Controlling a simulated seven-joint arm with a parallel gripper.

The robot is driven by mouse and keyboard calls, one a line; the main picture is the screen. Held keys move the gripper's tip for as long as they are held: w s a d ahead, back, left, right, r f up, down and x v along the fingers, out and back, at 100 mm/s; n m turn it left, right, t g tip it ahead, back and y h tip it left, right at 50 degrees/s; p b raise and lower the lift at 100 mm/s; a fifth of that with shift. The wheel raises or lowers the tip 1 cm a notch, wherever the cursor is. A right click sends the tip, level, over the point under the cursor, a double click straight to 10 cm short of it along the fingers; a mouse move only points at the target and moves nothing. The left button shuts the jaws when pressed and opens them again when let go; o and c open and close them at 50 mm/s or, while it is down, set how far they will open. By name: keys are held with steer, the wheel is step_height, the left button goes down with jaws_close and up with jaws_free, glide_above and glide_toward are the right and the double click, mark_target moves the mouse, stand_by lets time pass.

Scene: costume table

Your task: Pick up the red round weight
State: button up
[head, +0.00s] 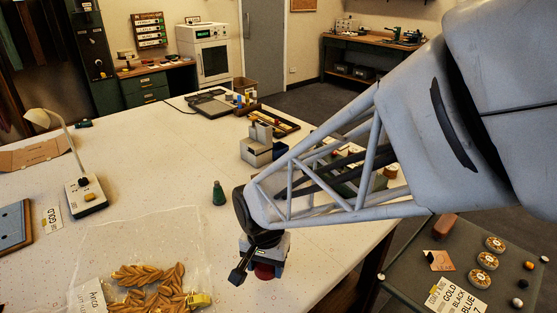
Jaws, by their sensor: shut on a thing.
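The red round weight (265,272) shows as a dark red rounded shape at the underside of my gripper (264,262), near the right front edge of the white table (190,236). My gripper points down and is shut on the weight. The fingers and the gripper body hide much of it. I cannot tell whether the weight touches the table or is just above it.
A green bottle (218,193) stands just behind my gripper. A clear bag of golden leaves (148,288) lies to the left. A lamp (84,192) stands further left. Grey blocks (256,150) stand further back. A lower dark table (420,270) with tins and cards is at right.

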steer(key=shift+s+d+r, duration=0.1)
steer(key=shift+s+d, duration=0.25)
steer(key=shift+s, duration=0.3)
steer(key=shift+s+d+r, duration=0.1)
steer(key=shift+s+d, duration=0.25)
steer(key=shift+s, duration=0.25)
